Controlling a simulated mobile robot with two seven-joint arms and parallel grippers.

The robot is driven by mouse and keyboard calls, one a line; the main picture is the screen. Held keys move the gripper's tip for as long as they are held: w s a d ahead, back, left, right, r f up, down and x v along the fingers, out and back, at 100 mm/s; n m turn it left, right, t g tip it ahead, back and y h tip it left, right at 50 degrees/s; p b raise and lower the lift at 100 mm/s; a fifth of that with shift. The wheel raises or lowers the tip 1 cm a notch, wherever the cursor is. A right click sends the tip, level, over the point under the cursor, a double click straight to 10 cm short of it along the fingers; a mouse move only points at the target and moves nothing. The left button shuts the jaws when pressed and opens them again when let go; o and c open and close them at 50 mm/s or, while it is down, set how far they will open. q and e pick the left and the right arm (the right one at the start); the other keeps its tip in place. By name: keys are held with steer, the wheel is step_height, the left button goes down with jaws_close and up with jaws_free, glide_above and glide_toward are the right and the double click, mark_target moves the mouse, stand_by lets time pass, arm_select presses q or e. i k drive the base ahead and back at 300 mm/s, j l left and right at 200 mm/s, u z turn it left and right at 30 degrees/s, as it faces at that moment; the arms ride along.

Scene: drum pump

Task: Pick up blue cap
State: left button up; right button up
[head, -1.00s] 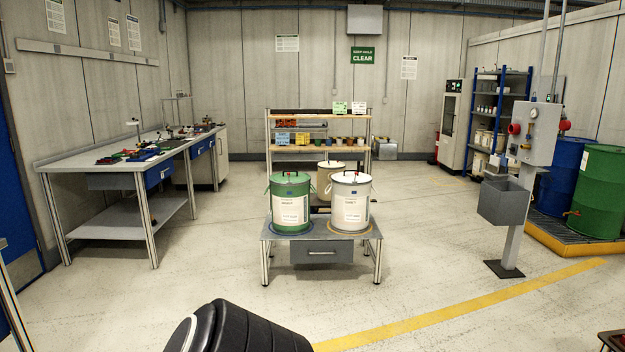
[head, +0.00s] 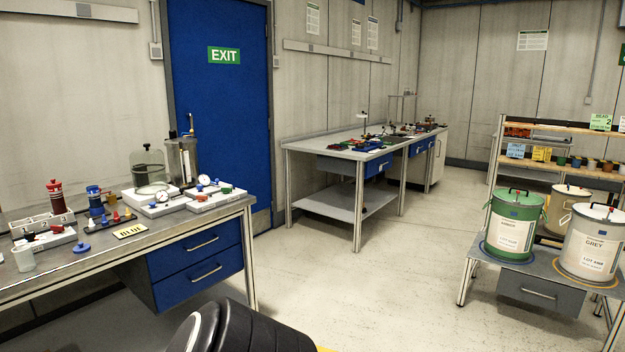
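A small blue cap-like piece (head: 82,248) lies on the front part of the near left workbench (head: 180,218), beside a yellow label plate (head: 130,231) that appears to read BLUE. A blue-topped fitting (head: 94,194) stands upright behind it. I cannot tell for certain which blue piece is the cap. Neither of my grippers is in view.
The bench also holds a red-topped fitting (head: 55,194), a clear beaker (head: 22,255) and a glass vessel (head: 148,170). A blue exit door (head: 222,110) is behind it. Floor between is clear.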

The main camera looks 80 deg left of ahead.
mark_target(81, 247)
steer(key=u, duration=3.85)
